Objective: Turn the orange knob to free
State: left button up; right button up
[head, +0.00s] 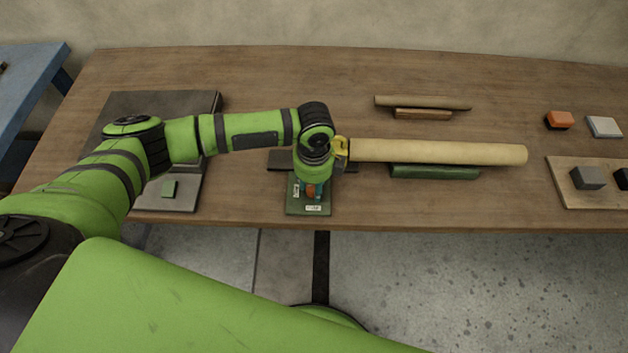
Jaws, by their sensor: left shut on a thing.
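The orange knob (310,194) sits on a small dark green plate (294,209) near the table's front edge. Small white labels lie on the plate, one at the left and one in front; their words are too small to read. My left gripper (311,190) points down over the plate and is shut on the knob. The gripper and wrist hide much of the knob, so its pointing direction cannot be told. My right gripper is not in view.
A long cream roll (440,152) lies right of my wrist, with a green block (434,172) beside it. A thinner roll (425,102) lies behind. A dark board (205,105) is at left. An orange-topped block (559,120) and a wooden board (575,200) are at right.

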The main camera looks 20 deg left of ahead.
pick_arm(q)
jog(key=n+p, duration=0.5)
jog(key=shift+s+r, duration=0.15)
jog(key=shift+r, duration=0.05)
jog(key=n+p, duration=0.2)
jog(key=p, duration=0.1)
jog(key=shift+n, duration=0.3)
jog(key=n+p, duration=0.3)
jog(key=n, duration=0.2)
jog(key=shift+f+p, duration=0.1)
jog(key=shift+p, duration=0.3)
jog(key=shift+f+n+p, duration=0.1)
jog(key=shift+n+p, duration=0.9)
jog(key=shift+n, duration=1.1)
jog(key=o, duration=1.2)
jog(key=shift+c, duration=0.2)
